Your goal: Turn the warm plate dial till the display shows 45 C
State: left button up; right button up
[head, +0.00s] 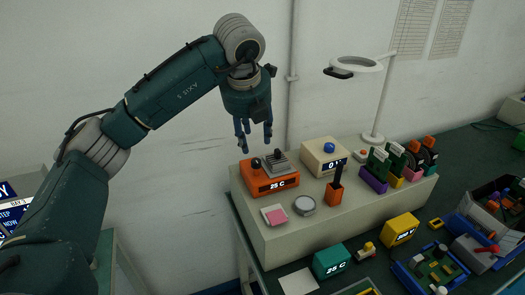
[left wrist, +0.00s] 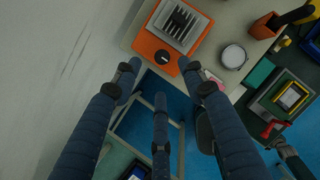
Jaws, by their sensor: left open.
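The warm plate is an orange box (head: 262,186) with a ribbed metal top (head: 279,168). Its display (head: 277,184) reads 25 C. It sits at the left end of a pale raised shelf. Its dark round dial (head: 256,163) is on the top left of the box; in the left wrist view the dial (left wrist: 162,57) has a pale mark. My left gripper (head: 254,147) is open and points down just above the dial, apart from it as far as I can tell. In the left wrist view the dial shows between the spread, empty fingers (left wrist: 160,72).
On the pale shelf (head: 310,226) are a cream box with a blue knob (head: 326,158), an orange holder (head: 335,192), a round dish (head: 304,206) and a pink pad (head: 274,215). A lamp (head: 378,100) stands behind. A teal box (head: 331,262) also reading 25 C is lower in front.

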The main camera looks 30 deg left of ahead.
aim_at(256, 161)
pick_arm(q)
jog(key=x, duration=0.2)
jog(key=p+x, duration=0.1)
jog(key=x, duration=0.2)
jog(key=p+x, duration=0.1)
jog(key=x, duration=0.2)
jog(key=shift+s+d+f, duration=0.1)
jog(key=shift+s+f, duration=0.1)
jog(key=shift+s, duration=0.1)
jog(key=shift+w+f+p, duration=0.25)
jog(key=shift+f+p, duration=0.1)
jog(key=shift+f, duration=0.45)
jog(key=shift+c, duration=0.3)
jog(key=c, duration=0.8)
grip_shut()
pick_arm(e)
jog(key=shift+g, duration=0.3)
jog(key=s, duration=0.1)
jog(key=s+r, duration=0.1)
jog(key=s, duration=0.1)
jog(key=s+r, duration=0.1)
jog(key=s, duration=0.1)
jog(key=shift+s+a+r, duration=0.1)
jog(key=shift+s+r, duration=0.05)
jog(key=shift+r, duration=0.1)
